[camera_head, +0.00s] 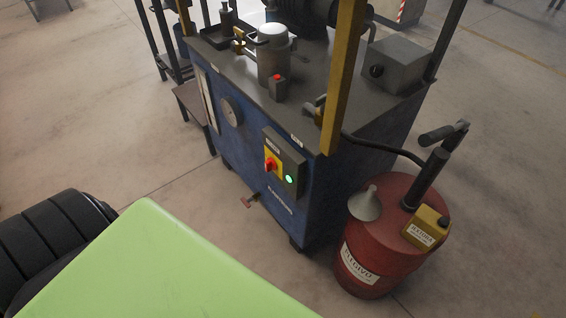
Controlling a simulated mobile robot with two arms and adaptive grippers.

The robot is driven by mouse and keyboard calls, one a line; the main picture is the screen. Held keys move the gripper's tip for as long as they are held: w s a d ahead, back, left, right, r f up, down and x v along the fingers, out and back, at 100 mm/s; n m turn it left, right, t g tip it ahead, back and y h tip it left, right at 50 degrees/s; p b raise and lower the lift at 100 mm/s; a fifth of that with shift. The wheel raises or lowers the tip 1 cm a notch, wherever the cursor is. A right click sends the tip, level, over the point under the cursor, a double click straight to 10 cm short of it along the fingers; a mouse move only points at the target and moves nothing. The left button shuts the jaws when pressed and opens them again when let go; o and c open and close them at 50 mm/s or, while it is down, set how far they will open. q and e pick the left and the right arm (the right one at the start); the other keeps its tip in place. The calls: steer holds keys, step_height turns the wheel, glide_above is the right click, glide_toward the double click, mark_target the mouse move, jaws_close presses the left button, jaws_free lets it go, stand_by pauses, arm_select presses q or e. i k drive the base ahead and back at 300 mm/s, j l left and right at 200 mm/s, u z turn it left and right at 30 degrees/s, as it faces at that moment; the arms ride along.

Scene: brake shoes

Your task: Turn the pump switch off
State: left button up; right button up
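The pump switch is a red rotary knob on a yellow plate (271,165), set in a grey control box (288,148) on the front of the blue pump unit (245,175). A round green light (289,180) glows on the box, right of the knob. The knob is too small to read its exact position. Neither of my grippers shows in this view.
A red barrel (375,262) with a hand pump and a funnel (366,203) stands right of the unit. A light green surface (160,265) fills the lower left foreground, with a dark ribbed object (50,235) beside it.

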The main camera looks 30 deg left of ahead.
mark_target(270, 165)
steer(key=u, duration=1.15)
